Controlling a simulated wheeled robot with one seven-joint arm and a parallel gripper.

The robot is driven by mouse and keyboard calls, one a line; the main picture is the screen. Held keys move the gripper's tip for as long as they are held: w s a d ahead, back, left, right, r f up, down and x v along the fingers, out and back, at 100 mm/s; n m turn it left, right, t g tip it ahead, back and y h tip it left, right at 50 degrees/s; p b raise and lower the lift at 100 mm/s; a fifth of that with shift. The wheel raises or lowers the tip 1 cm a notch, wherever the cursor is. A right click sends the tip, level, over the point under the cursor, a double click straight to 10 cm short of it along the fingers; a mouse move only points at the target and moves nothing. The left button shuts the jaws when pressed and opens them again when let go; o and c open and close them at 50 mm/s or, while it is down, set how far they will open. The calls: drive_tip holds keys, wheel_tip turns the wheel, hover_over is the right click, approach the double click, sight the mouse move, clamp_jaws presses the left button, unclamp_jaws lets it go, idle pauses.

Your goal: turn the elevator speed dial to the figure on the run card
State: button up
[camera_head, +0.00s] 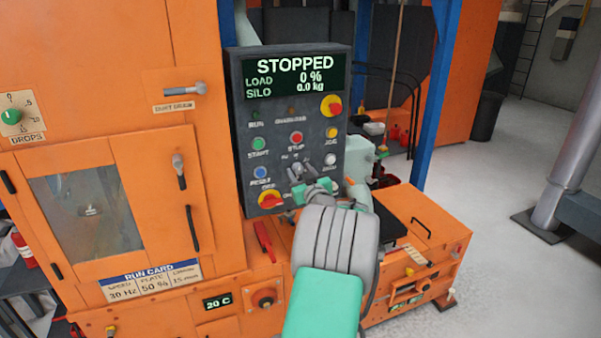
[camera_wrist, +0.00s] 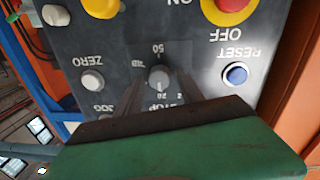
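The run card (camera_head: 150,280) hangs low on the orange cabinet and reads 30 Hz, 50 % and a third figure too small to read surely. The speed dial (camera_wrist: 158,78) is a small grey knob on the dark control panel (camera_head: 290,110), with 50 and other scale figures around it. The wrist view shows it upside down. My gripper (camera_wrist: 159,84) has one dark finger on each side of the dial, with gaps seen between fingers and knob, so it looks open around it. In the head view my gripper (camera_head: 298,180) covers the dial's lower part. The pointer's exact figure is unclear.
The panel display (camera_head: 296,76) reads STOPPED, load 0 %, silo 0.0 kg. Close to the dial are the white zero button (camera_wrist: 91,81), the blue reset button (camera_wrist: 235,74) and a red-yellow off switch (camera_head: 271,200). The drops dial (camera_head: 11,117) is far left.

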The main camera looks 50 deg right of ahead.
clamp_jaws()
drive_tip(key=shift+m+b, duration=0.3)
drive_tip(key=shift+b, duration=0.05)
drive_tip(key=shift+f+m+b, duration=0.15)
drive_tip(key=shift+m+b, duration=1)
drive_tip(key=shift+m, duration=0.05)
drive_tip(key=m+b, duration=0.1)
drive_tip(key=m, duration=0.1)
drive_tip(key=shift+m+b, duration=0.35)
drive_tip(key=shift+m, duration=0.05)
drive_tip(key=m+b, duration=0.1)
drive_tip(key=m, duration=0.4)
drive_tip(key=shift+s+d+m+y+b, duration=0.1)
drive_tip(key=shift+d+m+y+b, duration=0.05)
drive_tip(key=shift+m+y+b, duration=0.2)
drive_tip(key=shift+r, duration=0.2)
drive_tip(key=shift+o, duration=1)
unclamp_jaws()
